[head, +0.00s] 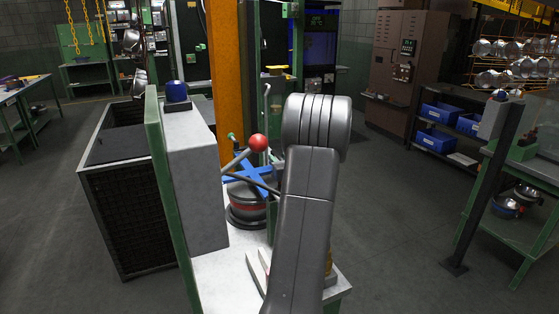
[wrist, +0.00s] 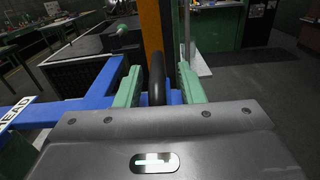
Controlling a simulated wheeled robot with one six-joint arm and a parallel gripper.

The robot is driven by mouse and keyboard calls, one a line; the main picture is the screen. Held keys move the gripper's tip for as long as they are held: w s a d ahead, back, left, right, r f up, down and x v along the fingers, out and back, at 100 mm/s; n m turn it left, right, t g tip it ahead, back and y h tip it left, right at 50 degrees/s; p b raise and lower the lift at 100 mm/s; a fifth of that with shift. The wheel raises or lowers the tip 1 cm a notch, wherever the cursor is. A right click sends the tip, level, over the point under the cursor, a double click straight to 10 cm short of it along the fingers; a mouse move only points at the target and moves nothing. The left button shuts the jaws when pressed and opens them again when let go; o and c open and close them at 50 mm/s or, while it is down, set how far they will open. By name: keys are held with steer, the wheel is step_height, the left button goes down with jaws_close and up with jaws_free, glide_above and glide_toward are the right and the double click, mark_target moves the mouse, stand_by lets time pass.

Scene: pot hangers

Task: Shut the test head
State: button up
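In the head view, a blue cross-shaped test head (head: 243,177) sits above a dark round pot with a red band (head: 246,207) on a white-topped bench. I cannot tell whether they touch. A grey lever with a red ball knob (head: 258,143) rises beside it. My arm hides the gripper in the head view.
A grey upright panel (head: 194,175) with a green edge stands left of the pot. An orange post (head: 229,70) rises behind the bench. A dark mesh-sided bin (head: 120,200) is at the left.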

steer(key=b+v, duration=0.2)
steer(key=v, duration=1.1)
steer(key=shift+s, duration=0.35)
steer(key=shift+d, duration=0.1)
steer(key=p+x, duration=0.2)
steer(key=x, duration=1.1)
steer(key=shift+w+r, duration=0.15)
steer(key=shift+w, duration=0.1)
steer(key=shift+w+a+r+p, duration=0.15)
steer(key=shift+w+a+p, duration=0.15)
steer(key=shift+p, duration=0.05)
steer(key=shift+s+r+p, duration=0.15)
steer(key=shift+r+p, duration=0.15)
